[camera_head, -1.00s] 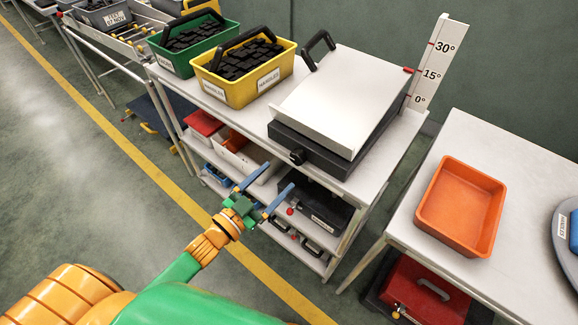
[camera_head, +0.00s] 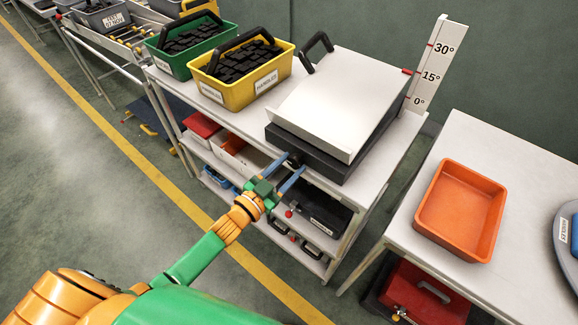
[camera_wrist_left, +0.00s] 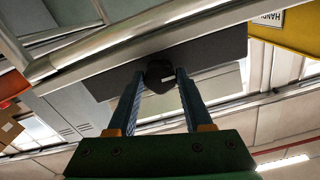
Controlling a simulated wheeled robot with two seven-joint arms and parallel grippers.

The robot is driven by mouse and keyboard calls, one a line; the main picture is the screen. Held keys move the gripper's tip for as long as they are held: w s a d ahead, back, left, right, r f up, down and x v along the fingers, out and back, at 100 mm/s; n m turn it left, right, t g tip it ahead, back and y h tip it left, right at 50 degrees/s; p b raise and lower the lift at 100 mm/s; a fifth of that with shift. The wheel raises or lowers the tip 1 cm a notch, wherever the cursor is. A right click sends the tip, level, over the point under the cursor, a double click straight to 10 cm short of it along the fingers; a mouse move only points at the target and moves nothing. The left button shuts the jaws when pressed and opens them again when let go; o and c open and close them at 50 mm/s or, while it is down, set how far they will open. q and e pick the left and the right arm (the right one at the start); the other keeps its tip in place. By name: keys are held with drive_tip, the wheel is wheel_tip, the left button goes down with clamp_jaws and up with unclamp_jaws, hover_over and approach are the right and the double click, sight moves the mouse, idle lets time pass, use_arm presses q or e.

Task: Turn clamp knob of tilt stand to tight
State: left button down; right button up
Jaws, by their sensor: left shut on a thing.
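The tilt stand (camera_head: 308,148) has a dark base and a white tilted plate (camera_head: 332,105), and it stands on the top shelf of the grey rack. Its black clamp knob (camera_wrist_left: 160,76) is at the front of the base, with a pale mark on its face. My left gripper (camera_head: 293,165) reaches up to the base's front. In the left wrist view its two blue fingers (camera_wrist_left: 158,80) are on either side of the knob and shut on it. In the head view the fingers partly hide the knob. My right gripper is not in view.
A scale (camera_head: 432,65) marked 0°, 15° and 30° stands behind the plate's right side. A yellow bin (camera_head: 243,88) and a green bin (camera_head: 185,62) stand left of the stand. An orange tray (camera_head: 460,208) sits on the right table.

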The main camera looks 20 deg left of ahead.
use_arm(q)
drive_tip(key=m, duration=0.4)
drive_tip(key=shift+f, duration=0.1)
drive_tip(key=m, duration=0.4)
drive_tip(key=shift+a+m+b, duration=0.1)
drive_tip(key=shift+m+b, duration=0.2)
drive_tip(key=shift+b, duration=0.1)
drive_tip(key=m, duration=0.4)
drive_tip(key=shift+b, duration=0.4)
drive_tip(key=shift+m+b, duration=0.4)
drive_tip(key=shift+m, duration=1.6)
drive_tip(key=c, duration=0.5)
unclamp_jaws()
drive_tip(key=shift+o, duration=1)
drive_tip(key=shift+s, duration=0.1)
